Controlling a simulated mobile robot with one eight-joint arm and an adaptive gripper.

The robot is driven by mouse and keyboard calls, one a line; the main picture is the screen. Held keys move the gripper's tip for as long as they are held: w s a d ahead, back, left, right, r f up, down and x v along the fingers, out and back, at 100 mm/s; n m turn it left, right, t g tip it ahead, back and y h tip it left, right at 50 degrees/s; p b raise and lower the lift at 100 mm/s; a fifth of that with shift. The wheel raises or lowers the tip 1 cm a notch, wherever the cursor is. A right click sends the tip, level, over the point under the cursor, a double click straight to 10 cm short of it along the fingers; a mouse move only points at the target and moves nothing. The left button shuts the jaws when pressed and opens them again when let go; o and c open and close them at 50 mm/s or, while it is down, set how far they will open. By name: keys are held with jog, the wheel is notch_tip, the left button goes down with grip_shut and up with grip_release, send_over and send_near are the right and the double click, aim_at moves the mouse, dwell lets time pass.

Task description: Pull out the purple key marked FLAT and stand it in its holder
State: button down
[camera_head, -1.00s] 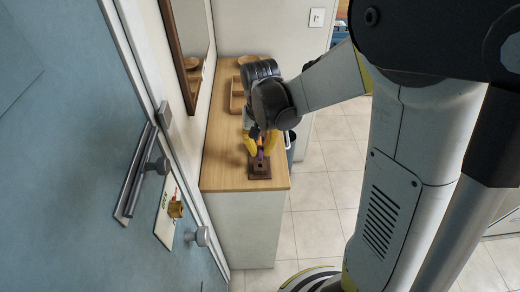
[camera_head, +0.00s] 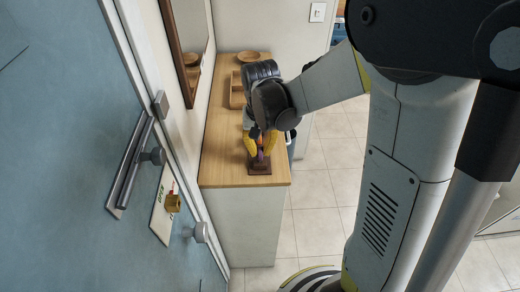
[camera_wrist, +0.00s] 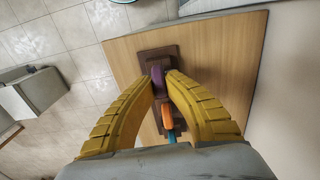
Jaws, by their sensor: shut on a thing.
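The purple key (camera_wrist: 158,77) is between the tips of my gripper (camera_wrist: 162,80), which is shut on it. In the head view the purple (camera_head: 261,153) shows only as a small patch between my gripper's yellow fingers (camera_head: 260,144). The dark brown holder (camera_head: 259,168) lies on the wooden counter under the fingertips. It also shows in the wrist view (camera_wrist: 152,58), below and around the purple key. I cannot tell whether the key touches the holder or is seated in it. The FLAT marking is not readable.
An orange piece (camera_wrist: 167,115) and a blue piece show between my fingers, nearer the wrist. A wooden tray (camera_head: 237,90) and a bowl (camera_head: 248,57) stand farther back on the counter (camera_head: 222,150).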

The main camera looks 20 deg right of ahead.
aim_at(260, 150)
jog(key=shift+f+b, duration=0.35)
jog(key=shift+f, duration=0.15)
jog(key=c, duration=1.5)
grip_release()
jog(key=shift+r, duration=0.1)
jog(key=shift+r, duration=0.1)
notch_tip(260, 150, up, 12)
jog(key=shift+s, duration=0.15)
